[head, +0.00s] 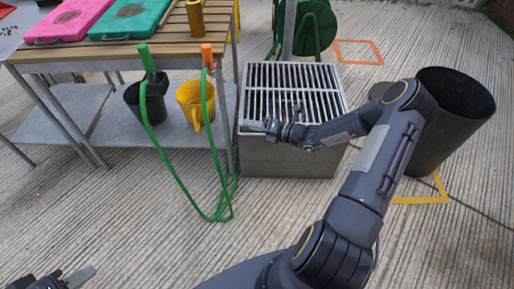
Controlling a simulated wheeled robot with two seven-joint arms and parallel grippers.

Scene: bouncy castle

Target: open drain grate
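The drain grate (298,78) is a pale metal grid of parallel bars. It appears to lie flat on top of a grey concrete box (290,162) in the upper middle of the head view. My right arm reaches in from the lower right. My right gripper (272,124) is at the grate's near left edge and covers part of that edge. Whether it touches the grate, or whether its fingers are open or closed on the edge, is unclear. My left gripper (70,277) is at the bottom left corner, partly cut off, away from the grate; its finger state is unclear.
A slatted wooden table (150,48) with a lower shelf stands left of the box. A dark bin (455,130) stands right. A hose reel (312,32) is behind. The front floor is clear.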

